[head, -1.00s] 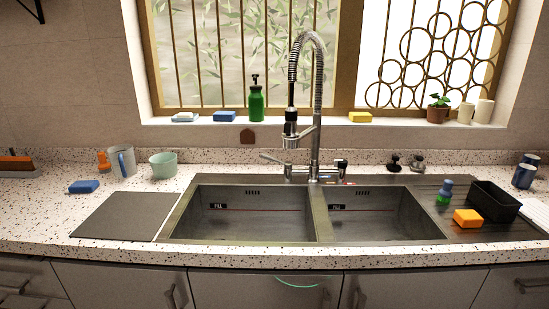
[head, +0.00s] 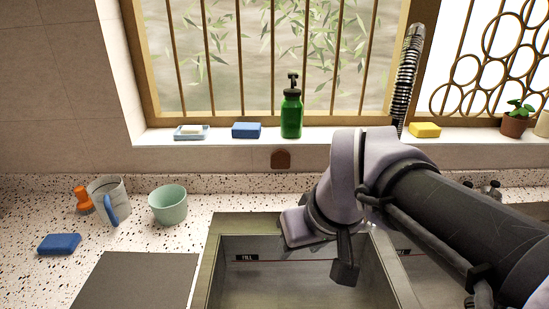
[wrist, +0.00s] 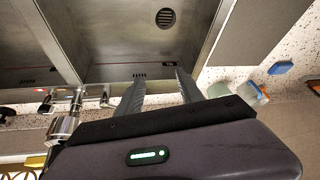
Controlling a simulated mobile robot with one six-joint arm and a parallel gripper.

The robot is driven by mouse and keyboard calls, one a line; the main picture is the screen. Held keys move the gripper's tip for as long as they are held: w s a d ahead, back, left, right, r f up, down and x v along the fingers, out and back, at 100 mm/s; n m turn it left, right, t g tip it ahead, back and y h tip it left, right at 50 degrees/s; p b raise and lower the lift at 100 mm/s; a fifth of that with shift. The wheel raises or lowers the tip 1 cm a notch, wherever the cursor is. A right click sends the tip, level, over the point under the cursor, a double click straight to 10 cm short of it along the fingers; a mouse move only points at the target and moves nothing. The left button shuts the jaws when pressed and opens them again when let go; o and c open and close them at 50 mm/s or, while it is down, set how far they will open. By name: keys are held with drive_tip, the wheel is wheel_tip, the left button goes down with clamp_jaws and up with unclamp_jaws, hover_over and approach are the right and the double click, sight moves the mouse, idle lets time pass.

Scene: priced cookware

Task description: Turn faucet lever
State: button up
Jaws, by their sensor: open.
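The chrome faucet (wrist: 62,125) stands at the sink's back edge, at the left of the wrist view. A slim chrome lever-like part (wrist: 105,98) reaches from it toward my gripper. My gripper (wrist: 160,76) is open and empty, its two grey fingers apart over the sink's back rim. In the head view only the faucet's coiled spring (head: 405,80) shows. My arm hides the faucet body and lever there, and my fingers cannot be made out.
The left sink basin (head: 275,290) lies below my arm. A green cup (head: 168,206), grey mug (head: 108,200) and blue sponge (head: 59,244) stand on the left counter. A green soap bottle (head: 291,112) and yellow sponge (head: 425,130) are on the windowsill.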

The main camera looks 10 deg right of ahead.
drive_tip(key=w+d+r+n+g+p, duration=0.1)
drive_tip(key=w+d+r+n+p, duration=0.25)
drive_tip(key=w, duration=0.35)
drive_tip(key=w+d+r+n+h+p, duration=0.1)
drive_tip(key=w+d+r+n+p, duration=0.15)
drive_tip(key=w+p, duration=0.35)
drive_tip(key=w+d+r+n+g+p, duration=0.1)
drive_tip(key=w+d+r+n+p, duration=0.2)
drive_tip(key=w, duration=0.4)
drive_tip(key=w+d+f+n+p, duration=0.3)
drive_tip(key=w+d+f+n, duration=0.2)
drive_tip(key=shift+g+h, duration=0.4)
drive_tip(key=w+f+b, duration=0.1)
drive_tip(key=f, duration=0.4)
drive_tip(key=w+f+b, duration=0.1)
drive_tip(key=f+b, duration=0.1)
drive_tip(key=f, duration=0.4)
drive_tip(key=w+f+b, duration=0.1)
drive_tip(key=f, duration=0.4)
drive_tip(key=shift+w+d+f, duration=0.1)
drive_tip(key=shift+w+f, duration=0.05)
drive_tip(key=shift+f, duration=0.2)
clamp_jaws()
